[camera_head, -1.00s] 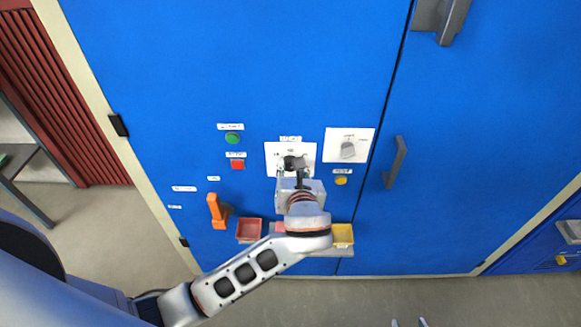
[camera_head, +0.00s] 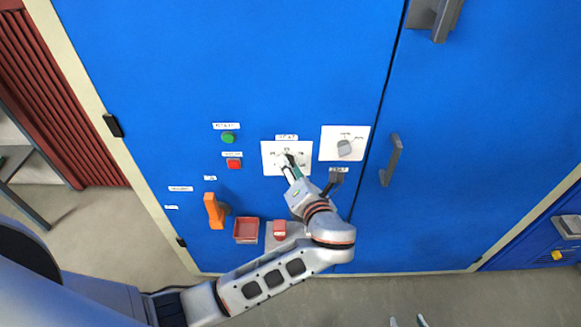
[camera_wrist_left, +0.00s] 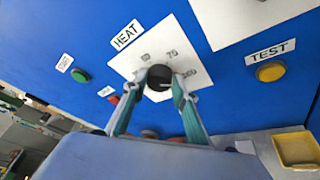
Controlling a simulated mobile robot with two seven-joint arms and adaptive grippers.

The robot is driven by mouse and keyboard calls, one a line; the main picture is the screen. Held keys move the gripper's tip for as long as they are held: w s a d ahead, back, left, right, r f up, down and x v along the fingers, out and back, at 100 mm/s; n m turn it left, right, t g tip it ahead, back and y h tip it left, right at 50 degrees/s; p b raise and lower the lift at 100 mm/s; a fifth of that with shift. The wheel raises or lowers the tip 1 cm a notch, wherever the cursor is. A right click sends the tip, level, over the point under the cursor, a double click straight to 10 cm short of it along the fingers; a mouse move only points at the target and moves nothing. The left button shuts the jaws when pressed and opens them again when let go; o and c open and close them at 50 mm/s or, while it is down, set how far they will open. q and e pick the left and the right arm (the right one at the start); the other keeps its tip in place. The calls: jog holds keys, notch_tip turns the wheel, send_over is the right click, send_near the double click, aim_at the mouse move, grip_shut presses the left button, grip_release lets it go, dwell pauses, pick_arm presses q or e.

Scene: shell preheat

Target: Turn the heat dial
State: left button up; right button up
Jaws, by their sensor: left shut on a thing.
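The heat dial is a round black knob (camera_wrist_left: 158,78) on a white plate, under a HEAT label (camera_wrist_left: 127,35) in the left wrist view. A light pointer mark shows on the knob, towards the right of that view. My left gripper (camera_head: 288,158) is at the dial's white plate (camera_head: 269,165) in the head view. In the left wrist view its fingers (camera_wrist_left: 157,95) are shut on the knob, one on each side. My right gripper (camera_head: 408,321) shows only its fingertips at the bottom edge, apart and empty.
A second plate with a grey knob (camera_head: 344,148) is right of the dial. Green (camera_head: 228,138) and red (camera_head: 234,163) buttons are left. A yellow TEST button (camera_wrist_left: 271,72) is nearby. An orange handle (camera_head: 214,210) and red tray (camera_head: 246,229) are lower left.

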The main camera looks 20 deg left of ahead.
dwell(0.4)
pick_arm(q)
jog(key=o, duration=1.1)
jog(key=shift+w, duration=0.1)
notch_tip(320, 180, up, 10)
